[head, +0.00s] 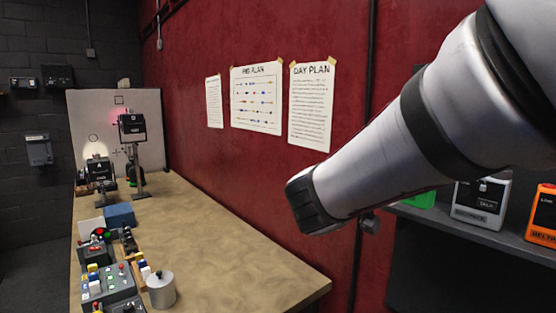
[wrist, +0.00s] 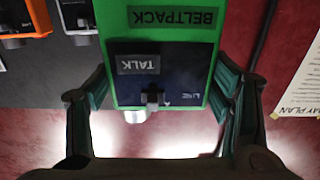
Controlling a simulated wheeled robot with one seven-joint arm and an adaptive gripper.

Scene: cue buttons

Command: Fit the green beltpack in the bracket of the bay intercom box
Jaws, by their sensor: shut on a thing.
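The green beltpack (wrist: 208,62) fills the upper middle of the wrist view, upside down there, with a dark TALK panel and a small switch. My gripper (wrist: 162,78) has its two fingers on either side of it and is shut on it. In the head view part of a green unit (head: 420,200), seemingly the same beltpack, shows at the shelf under my arm; my gripper is hidden there. I cannot tell whether it still touches the shelf. Small boxes hang on the dark left wall, one of them grey (head: 38,150); I cannot tell which is the bay intercom box.
A white unit (head: 482,204) and an orange unit (head: 542,215) stand on the dark shelf (head: 470,231) at the right. A long bench (head: 225,235) holds a button console (head: 108,285), a metal canister (head: 160,289) and lamps on stands. Papers hang on the red wall.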

